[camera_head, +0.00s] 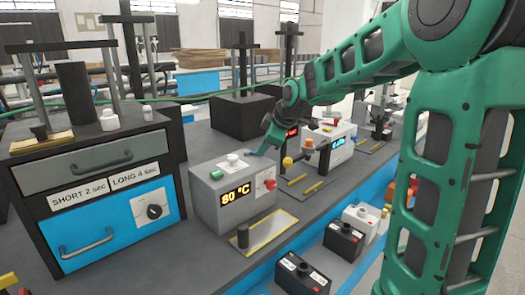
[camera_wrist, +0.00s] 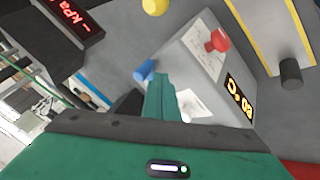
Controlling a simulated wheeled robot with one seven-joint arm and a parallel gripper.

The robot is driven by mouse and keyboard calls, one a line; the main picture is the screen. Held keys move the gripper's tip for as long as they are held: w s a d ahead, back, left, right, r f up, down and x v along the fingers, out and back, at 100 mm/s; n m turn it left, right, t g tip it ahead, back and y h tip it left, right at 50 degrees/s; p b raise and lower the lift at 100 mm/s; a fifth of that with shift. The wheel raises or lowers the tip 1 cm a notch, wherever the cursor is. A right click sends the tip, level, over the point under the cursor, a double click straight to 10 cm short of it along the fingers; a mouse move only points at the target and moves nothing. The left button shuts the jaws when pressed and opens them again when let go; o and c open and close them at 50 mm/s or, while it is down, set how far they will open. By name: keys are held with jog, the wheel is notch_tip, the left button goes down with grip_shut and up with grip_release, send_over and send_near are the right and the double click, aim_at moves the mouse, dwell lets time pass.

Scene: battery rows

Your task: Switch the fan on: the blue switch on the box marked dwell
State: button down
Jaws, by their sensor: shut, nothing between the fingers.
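A grey box (camera_head: 205,203) with an orange 80 °C display stands on the bench in the middle. It also shows in the wrist view (camera_wrist: 185,62). No word "dwell" is readable on it. A small blue part (camera_wrist: 145,70), which looks like a switch, sticks out at the box's edge in the wrist view; the head view shows a blue bit (camera_head: 250,153) by the fingertips. My gripper (camera_head: 262,150) is shut and empty at the box's back right top. Its fingers (camera_wrist: 160,95) are close to the blue part; I cannot tell whether they touch it.
A red knob (camera_head: 270,184) is on the box's right side. A cabinet (camera_head: 82,165) marked SHORT 2 sec and LONG 4 sec, with a dial, stands at left. A yellow-edged plate (camera_head: 262,236) with a dark cylinder lies in front. Several dark and white blocks line the lower blue shelf.

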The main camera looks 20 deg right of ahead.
jog(key=shift+a, duration=0.35)
jog(key=shift+s+a, duration=0.15)
jog(key=shift+s, duration=0.05)
jog(key=s, duration=0.1)
jog(key=s+a, duration=0.1)
jog(key=s, duration=0.1)
jog(key=shift+s+a+r, duration=0.1)
jog(key=shift+s+a, duration=0.15)
jog(key=shift+a, duration=0.1)
jog(key=v, duration=0.9)
jog(key=shift+d+r, duration=0.2)
